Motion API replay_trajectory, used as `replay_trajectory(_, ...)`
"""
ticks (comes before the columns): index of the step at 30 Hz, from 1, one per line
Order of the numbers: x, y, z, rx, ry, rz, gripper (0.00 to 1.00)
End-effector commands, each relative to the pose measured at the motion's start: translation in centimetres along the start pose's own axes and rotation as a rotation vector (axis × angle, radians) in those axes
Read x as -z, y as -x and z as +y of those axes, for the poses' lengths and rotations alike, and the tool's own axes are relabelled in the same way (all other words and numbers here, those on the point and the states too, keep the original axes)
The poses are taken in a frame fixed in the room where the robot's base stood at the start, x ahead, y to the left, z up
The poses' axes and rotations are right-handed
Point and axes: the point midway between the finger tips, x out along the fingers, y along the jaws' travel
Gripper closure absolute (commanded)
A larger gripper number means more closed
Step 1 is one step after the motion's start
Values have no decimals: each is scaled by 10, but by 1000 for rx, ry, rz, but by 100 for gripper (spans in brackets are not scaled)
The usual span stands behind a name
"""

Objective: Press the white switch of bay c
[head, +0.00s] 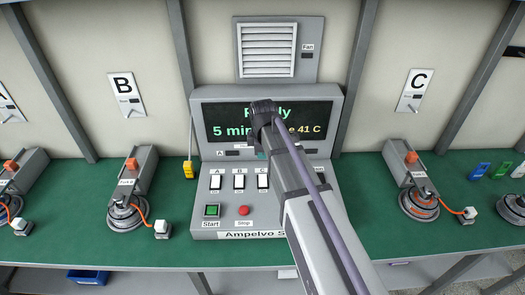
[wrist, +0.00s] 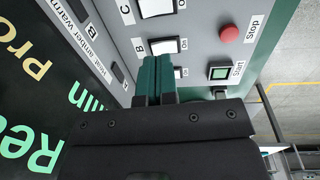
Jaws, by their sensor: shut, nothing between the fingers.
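The white switch labelled C (head: 263,181) is the rightmost of three white rocker switches on the grey console (head: 210,225). In the wrist view this switch (wrist: 155,8) is at the top edge, partly cut off. My gripper (head: 263,154) is in front of the lower screen area in the head view, its tips mostly hidden by my arm. In the wrist view its teal fingers (wrist: 156,65) are together and empty. They point at the panel near switches B (wrist: 163,46) and A (wrist: 179,72), with A partly hidden; I cannot tell any contact.
The green Start button (head: 212,210) and red Stop button (head: 243,210) sit below the switches. The screen (head: 225,115) is partly covered by my arm. The bay C sign (head: 416,90) stands at right above a motor unit (head: 420,204).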

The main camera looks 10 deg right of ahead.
Motion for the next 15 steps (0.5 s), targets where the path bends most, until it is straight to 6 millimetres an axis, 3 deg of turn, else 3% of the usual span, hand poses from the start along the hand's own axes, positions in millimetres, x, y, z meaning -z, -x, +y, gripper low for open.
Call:
replay_trajectory(10,0,1,0,-2,0,0,100)
replay_trajectory(15,1,0,13,-48,1,0,100)
